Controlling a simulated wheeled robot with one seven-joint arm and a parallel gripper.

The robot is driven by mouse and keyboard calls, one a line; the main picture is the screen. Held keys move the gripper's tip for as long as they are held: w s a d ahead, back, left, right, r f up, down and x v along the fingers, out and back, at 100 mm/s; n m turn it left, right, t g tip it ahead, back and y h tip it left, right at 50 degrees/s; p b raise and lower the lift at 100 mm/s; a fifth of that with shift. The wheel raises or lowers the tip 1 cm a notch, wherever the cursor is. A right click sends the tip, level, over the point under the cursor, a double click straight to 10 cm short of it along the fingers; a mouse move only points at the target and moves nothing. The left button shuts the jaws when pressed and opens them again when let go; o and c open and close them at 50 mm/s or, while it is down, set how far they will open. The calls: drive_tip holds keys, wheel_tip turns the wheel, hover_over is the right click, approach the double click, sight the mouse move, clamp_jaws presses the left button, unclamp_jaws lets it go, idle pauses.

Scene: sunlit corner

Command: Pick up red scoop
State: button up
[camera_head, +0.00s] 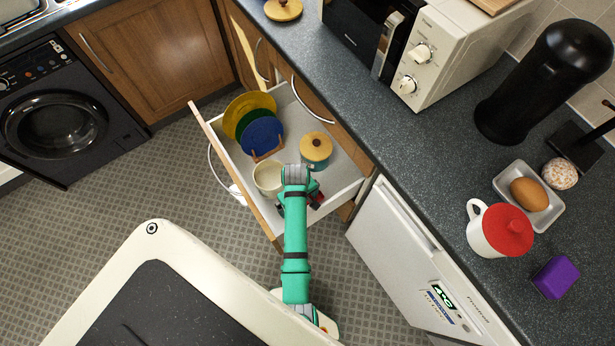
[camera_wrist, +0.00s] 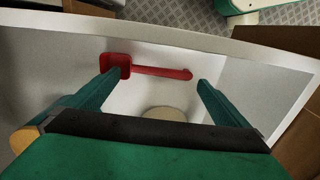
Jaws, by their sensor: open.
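The red scoop (camera_wrist: 150,70) lies in the open drawer (camera_wrist: 67,55), near a drawer wall. Its square head is at the left and its thin handle runs right in the wrist view. My gripper (camera_wrist: 160,79) is open and empty above the scoop, its green fingers spread, with the left fingertip close to the scoop's head. Whether that finger touches the scoop, I cannot tell. In the head view my arm reaches into the drawer's near right part, and only a bit of red (camera_head: 317,199) shows beside the gripper.
The drawer also holds a cream pot (camera_head: 268,178), a blue pot with a yellow lid (camera_head: 316,148) and a rack of plates (camera_head: 262,135). Drawer walls stand close around my gripper. The counter (camera_head: 390,140) overhangs at the right, above a white appliance (camera_head: 400,265).

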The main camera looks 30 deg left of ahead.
drive_tip(key=shift+d+f, duration=0.15)
drive_tip(key=shift+f, duration=1.75)
drive_tip(key=c, duration=0.8)
drive_tip(key=shift+o, duration=0.2)
drive_tip(key=shift+r, duration=0.15)
